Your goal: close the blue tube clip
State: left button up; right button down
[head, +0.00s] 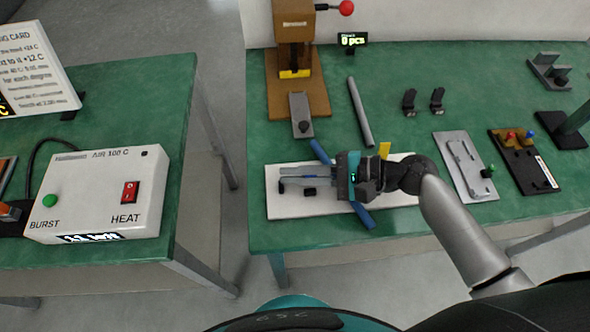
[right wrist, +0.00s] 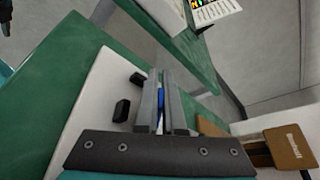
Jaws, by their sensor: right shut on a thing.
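A blue tube (head: 363,216) crosses a white board (head: 285,209) on the right-hand green table. It runs under my right gripper, and its far end shows beyond the board. My right gripper (head: 300,179) reaches in from the right, low over the board, with its fingers pointing left. In the right wrist view, its two grey fingers (right wrist: 162,95) are nearly together with a narrow blue strip between them. The hand hides the middle of the tube. I cannot make out the blue clip's shape or whether it is closed. My left gripper is not in view.
Two small black blocks (head: 309,192) (head: 283,187) sit on the board beside the fingers. A yellow piece (head: 385,150) stands at its back edge. A grey rod (head: 360,112) and a brown press (head: 295,60) are behind. A grey plate (head: 465,165) lies to the right.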

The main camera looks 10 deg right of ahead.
dwell(0.4)
jog(key=c, duration=1)
grip_release()
jog(key=p+v, duration=0.1)
jog(key=v, duration=1.4)
jog(key=shift+d+p, duration=0.15)
jog(key=shift+p, duration=0.15)
